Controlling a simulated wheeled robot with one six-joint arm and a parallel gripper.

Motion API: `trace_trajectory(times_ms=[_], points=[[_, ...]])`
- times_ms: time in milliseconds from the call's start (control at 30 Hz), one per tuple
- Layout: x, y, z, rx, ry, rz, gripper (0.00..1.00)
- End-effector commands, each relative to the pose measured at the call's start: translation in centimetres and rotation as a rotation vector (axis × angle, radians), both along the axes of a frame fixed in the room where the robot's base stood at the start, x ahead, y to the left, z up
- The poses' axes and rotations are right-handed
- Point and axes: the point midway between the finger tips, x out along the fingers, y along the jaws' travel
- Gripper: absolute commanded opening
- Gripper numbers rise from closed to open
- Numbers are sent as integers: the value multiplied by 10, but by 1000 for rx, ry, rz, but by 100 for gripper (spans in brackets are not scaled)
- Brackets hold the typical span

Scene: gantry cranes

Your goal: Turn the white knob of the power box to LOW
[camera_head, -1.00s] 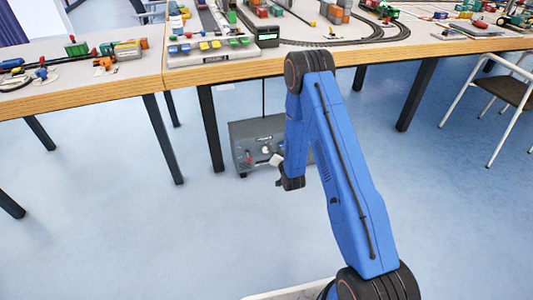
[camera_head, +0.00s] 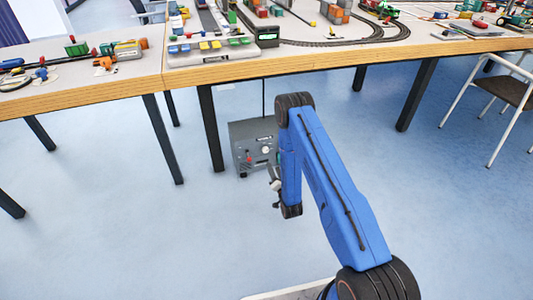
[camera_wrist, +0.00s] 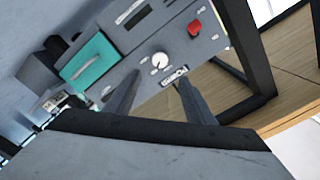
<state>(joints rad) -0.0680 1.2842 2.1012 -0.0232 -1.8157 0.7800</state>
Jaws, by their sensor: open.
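The power box (camera_head: 246,147) is a grey box on the floor under the table, with its front panel facing me. Its white knob (camera_head: 265,150) is on the right part of that panel. The knob also shows large in the wrist view (camera_wrist: 160,60), with small labels around it that I cannot read. My gripper (camera_wrist: 158,77) is open and empty. In the wrist view its two fingers point at the panel, and the knob appears just beyond the gap between the tips, apparently untouched. In the head view my gripper (camera_head: 271,180) is low, in front of the box.
The panel also has a red switch (camera_wrist: 194,28), a teal part (camera_wrist: 90,58) and a small label plate (camera_wrist: 174,76). The tabletop edge (camera_head: 240,68) overhangs the box. A dark table leg (camera_head: 210,127) stands at its left. The floor in front is clear.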

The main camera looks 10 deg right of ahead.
Motion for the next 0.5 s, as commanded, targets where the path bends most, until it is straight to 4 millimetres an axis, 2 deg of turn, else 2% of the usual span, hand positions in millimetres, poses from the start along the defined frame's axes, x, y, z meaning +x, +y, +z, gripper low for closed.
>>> trace_trajectory(times_ms=[500], points=[[93, 8, 1, 0, -1, 0, 49]])
